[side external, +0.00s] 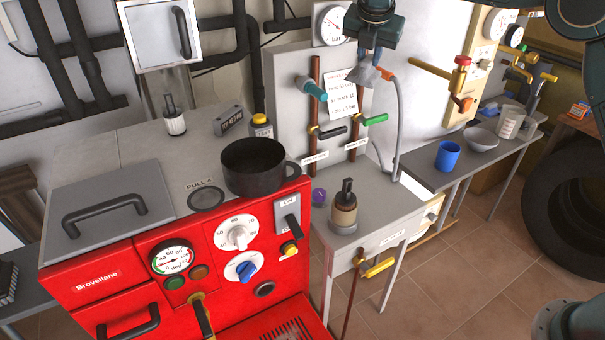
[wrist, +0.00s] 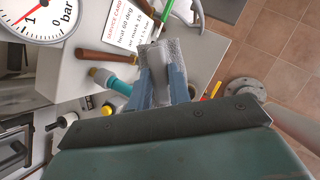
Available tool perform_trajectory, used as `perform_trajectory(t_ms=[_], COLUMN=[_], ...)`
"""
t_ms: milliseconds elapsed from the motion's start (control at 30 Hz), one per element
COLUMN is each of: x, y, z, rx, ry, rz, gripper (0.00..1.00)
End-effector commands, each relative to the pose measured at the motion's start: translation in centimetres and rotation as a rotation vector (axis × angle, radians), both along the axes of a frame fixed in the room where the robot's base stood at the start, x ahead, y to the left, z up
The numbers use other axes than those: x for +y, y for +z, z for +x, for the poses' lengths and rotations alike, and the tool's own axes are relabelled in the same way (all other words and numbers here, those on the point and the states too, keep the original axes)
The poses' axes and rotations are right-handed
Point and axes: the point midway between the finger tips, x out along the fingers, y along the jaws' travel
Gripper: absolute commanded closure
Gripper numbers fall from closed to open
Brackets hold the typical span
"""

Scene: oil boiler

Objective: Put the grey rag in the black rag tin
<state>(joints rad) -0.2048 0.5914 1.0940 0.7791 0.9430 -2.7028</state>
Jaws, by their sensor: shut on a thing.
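My gripper (side external: 374,62) hangs in the upper middle of the side view, in front of the grey panel. It is shut on the grey rag (side external: 363,76), which sticks out below the fingers. In the wrist view the rag (wrist: 157,52) shows speckled grey between the blue-grey fingers of my gripper (wrist: 166,80). The black rag tin (side external: 252,182) stands upright and open on top of the red boiler, below and left of my gripper. The side view shows its dark inside; I cannot make out the tin in the wrist view.
A service card (side external: 342,97), a teal-handled valve (side external: 311,88) and a grey hose (side external: 397,120) are close to my gripper. A yellow-topped item (side external: 261,124) stands behind the tin. The air above the tin looks clear.

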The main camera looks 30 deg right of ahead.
Motion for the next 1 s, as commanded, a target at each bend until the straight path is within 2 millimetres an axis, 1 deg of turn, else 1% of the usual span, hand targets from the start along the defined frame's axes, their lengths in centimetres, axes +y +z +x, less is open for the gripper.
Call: perform_trajectory(t_ms=[167,300,500,600,733,1000], x=[4.4,9.0,15.8,18.6,21.3,25.4], y=[-0.1,-0.2,-0.1,-0.1,0.0,0.0], z=[1.8,3.2,4.4,4.6,4.6,4.2], rx=[0.002,0.002,-0.001,-0.001,-0.005,-0.01], ry=[0.16,0.326,0.568,0.668,0.766,0.916], rz=[0.01,0.016,0.014,0.009,0.003,-0.01], gripper=[1.0,1.0,1.0,1.0,1.0,1.0])
